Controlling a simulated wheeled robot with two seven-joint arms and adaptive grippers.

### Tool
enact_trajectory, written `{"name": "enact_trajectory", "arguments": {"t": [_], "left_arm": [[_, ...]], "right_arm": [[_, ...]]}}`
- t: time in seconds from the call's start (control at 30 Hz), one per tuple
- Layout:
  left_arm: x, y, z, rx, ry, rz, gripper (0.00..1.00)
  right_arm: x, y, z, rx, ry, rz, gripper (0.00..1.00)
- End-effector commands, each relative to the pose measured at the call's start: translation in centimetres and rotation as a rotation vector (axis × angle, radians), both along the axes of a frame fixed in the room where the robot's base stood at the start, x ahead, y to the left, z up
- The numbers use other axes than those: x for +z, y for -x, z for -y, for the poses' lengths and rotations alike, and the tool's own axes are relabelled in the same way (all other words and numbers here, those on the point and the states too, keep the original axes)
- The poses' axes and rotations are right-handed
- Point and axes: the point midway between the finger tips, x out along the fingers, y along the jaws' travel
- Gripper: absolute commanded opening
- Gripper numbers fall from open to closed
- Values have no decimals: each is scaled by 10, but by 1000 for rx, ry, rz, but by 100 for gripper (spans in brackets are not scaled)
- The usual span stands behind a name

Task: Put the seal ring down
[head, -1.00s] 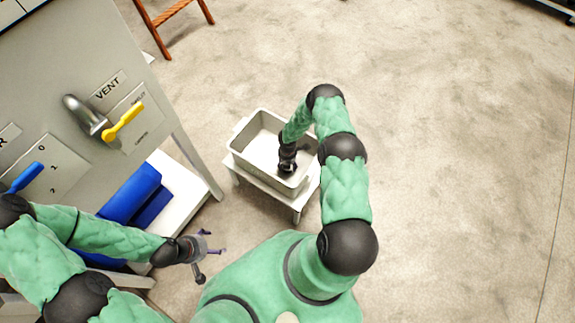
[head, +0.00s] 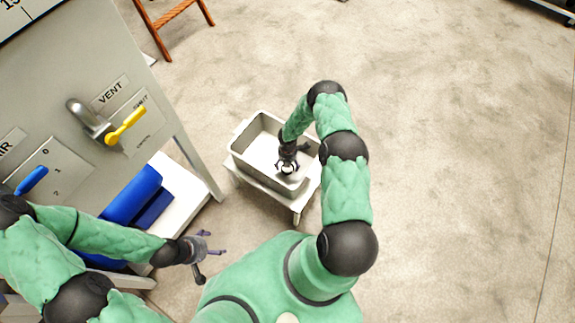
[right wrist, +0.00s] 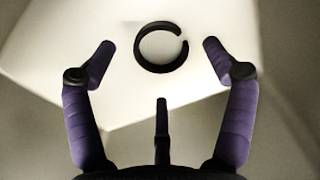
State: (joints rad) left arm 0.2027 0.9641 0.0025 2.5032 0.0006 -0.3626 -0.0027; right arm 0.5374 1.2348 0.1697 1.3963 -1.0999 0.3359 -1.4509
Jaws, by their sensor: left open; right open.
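The seal ring (right wrist: 140,54) is a dark ring with a gap at its right side. In the right wrist view it appears to lie flat on the white floor of the grey bin (head: 241,130). My right gripper (right wrist: 158,46) is open, with a purple finger on each side of the ring and clear of it. In the head view my right gripper (head: 288,168) is down inside the bin, and I cannot clearly make out the ring there. My left gripper (head: 218,255) is open and empty, well left of the bin.
The bin stands on a small white stand (head: 297,205). A grey machine panel (head: 60,90) with a yellow lever (head: 127,126) and a blue lever (head: 32,180) is at the left. A blue part (head: 135,200) sits below it. The floor on the right is clear.

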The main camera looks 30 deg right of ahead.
Motion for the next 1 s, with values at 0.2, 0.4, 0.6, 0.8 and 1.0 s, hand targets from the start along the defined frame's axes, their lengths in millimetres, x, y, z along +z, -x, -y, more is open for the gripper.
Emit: {"name": "enact_trajectory", "arguments": {"t": [0.2,0.4,0.6,0.8,1.0], "left_arm": [[23,0,0,0,0,1,80],[33,0,0,0,0,0,80],[37,0,0,0,0,0,80],[37,0,0,0,0,0,80],[37,0,0,0,0,0,80]], "right_arm": [[51,-1,0,0,1,1,84],[80,0,0,1,0,-1,84],[92,1,-1,0,-1,-3,84],[93,1,-1,0,-1,-1,84],[93,0,-1,0,-1,-1,84]]}}
